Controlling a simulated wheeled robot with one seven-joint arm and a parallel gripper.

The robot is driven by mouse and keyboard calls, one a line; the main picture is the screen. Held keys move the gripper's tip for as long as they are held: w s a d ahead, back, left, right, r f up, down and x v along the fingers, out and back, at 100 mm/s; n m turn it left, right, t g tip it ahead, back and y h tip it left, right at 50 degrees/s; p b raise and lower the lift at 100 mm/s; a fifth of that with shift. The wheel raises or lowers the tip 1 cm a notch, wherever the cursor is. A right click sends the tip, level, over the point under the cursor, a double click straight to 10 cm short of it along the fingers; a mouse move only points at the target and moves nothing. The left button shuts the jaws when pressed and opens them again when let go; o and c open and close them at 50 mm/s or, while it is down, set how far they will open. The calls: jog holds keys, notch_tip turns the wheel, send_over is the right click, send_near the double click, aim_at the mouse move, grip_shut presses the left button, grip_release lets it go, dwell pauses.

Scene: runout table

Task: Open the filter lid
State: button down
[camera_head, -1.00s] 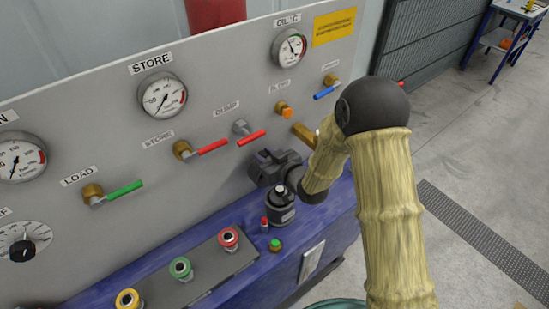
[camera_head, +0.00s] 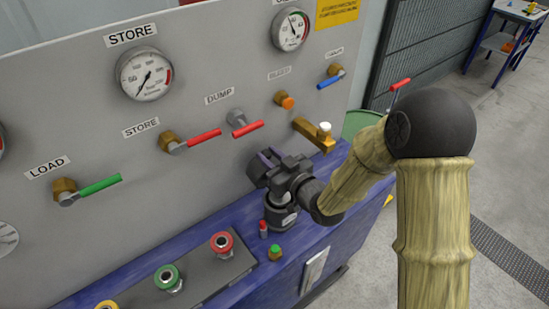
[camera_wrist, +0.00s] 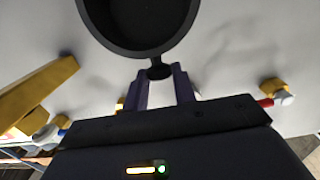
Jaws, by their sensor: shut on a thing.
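In the wrist view, a dark round piece with a thick rim and a hollow face, apparently the filter lid (camera_wrist: 140,48), is at the top. A short dark tab joins its rim. The two purple fingers of my gripper (camera_wrist: 163,80) are shut on this tab. The head view does not clearly show the lid apart from my gripper.
The grey panel (camera_head: 60,115) stands close behind, with red-handled valves (camera_head: 250,128) and a brass block (camera_head: 314,133) near my gripper. Small red and green caps (camera_head: 275,252) and a row of couplings (camera_head: 222,244) sit in front on the bench (camera_head: 215,212).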

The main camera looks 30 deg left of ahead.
jog(key=c, duration=1.1)
grip_release()
jog(key=b+v, duration=0.5)
jog(key=v, duration=0.4)
jog(key=shift+d+f, duration=0.1)
jog(key=shift+d+b, duration=0.15)
jog(key=shift+b, duration=0.85)
